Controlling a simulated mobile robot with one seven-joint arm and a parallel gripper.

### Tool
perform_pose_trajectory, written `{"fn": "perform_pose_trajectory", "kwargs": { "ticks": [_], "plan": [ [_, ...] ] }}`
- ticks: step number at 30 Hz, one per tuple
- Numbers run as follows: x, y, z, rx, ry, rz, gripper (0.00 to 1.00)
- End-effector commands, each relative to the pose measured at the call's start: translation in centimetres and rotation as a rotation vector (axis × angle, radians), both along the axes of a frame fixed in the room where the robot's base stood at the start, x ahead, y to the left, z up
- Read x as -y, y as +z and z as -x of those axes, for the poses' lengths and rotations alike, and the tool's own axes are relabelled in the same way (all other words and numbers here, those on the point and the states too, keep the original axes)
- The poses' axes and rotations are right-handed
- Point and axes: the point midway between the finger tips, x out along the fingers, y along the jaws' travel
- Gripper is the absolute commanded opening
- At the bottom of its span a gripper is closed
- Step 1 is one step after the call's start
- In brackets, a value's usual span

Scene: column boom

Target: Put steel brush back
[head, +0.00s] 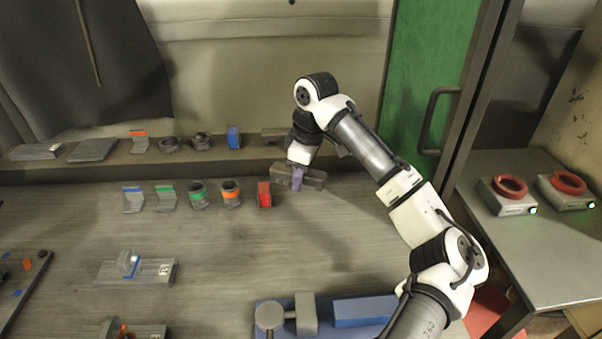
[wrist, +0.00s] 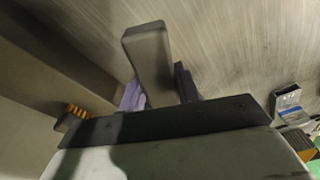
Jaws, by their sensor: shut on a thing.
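A grey bar-shaped thing, apparently the steel brush (head: 314,180), is in my gripper (head: 297,178) in the head view, in front of the back ledge. The purple fingers are shut across its middle. In the wrist view the grey bar (wrist: 148,62) stands out between the purple fingers of my gripper (wrist: 158,92). Its bristles are not visible. I cannot tell whether it touches the bench or is held just above it.
A second brush-like thing (head: 273,134) lies on the back ledge (head: 350,151); its orange bristles (wrist: 76,111) show in the wrist view. A red block (head: 264,194) is close left of the held bar. The bench to the right is clear.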

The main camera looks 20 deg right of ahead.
Motion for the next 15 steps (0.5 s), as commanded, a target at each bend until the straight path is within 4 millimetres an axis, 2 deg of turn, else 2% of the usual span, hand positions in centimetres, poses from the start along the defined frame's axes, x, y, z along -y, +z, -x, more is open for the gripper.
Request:
{"fn": "perform_pose_trajectory", "kwargs": {
  "ticks": [11, 12, 15],
  "plan": [
    [0.0, -1.1, 0.0, 0.001, 0.000, -0.002, 0.05],
    [0.0, -1.1, 0.0, 0.001, 0.000, -0.001, 0.34],
    [0.0, -1.1, 0.0, 0.001, 0.000, -0.001, 0.47]
  ]
}}
